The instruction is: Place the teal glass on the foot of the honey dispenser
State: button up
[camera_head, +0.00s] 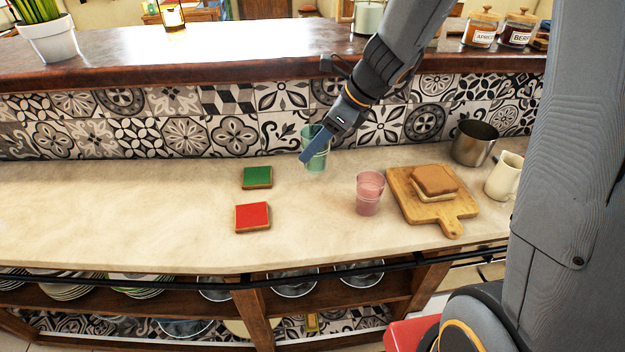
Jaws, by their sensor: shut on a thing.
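The teal glass (320,161) is see-through and upright, over the back part of the pale counter near the tiled wall. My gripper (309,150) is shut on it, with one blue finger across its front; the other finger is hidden. Whether the glass's base touches the counter I cannot tell. I cannot make out a honey dispenser for sure. A pale glass vessel (369,18) stands on the upper ledge, cut off by the top edge and partly behind my arm.
A pink glass (369,194) stands right of the teal glass. Further right are a wooden board (457,211) with bread slices, a metal cup (472,143) and a cream jug (504,177). Green (257,177) and red (252,216) squares lie left. The counter's left side is clear.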

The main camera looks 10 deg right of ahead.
jog(key=shift+w+f, duration=0.2)
jog(key=shift+f, duration=0.15)
notch_tip(320, 180, down, 9)
jog(key=shift+d+f, duration=0.1)
jog(key=shift+f, duration=0.1)
jog(key=o, duration=1.2)
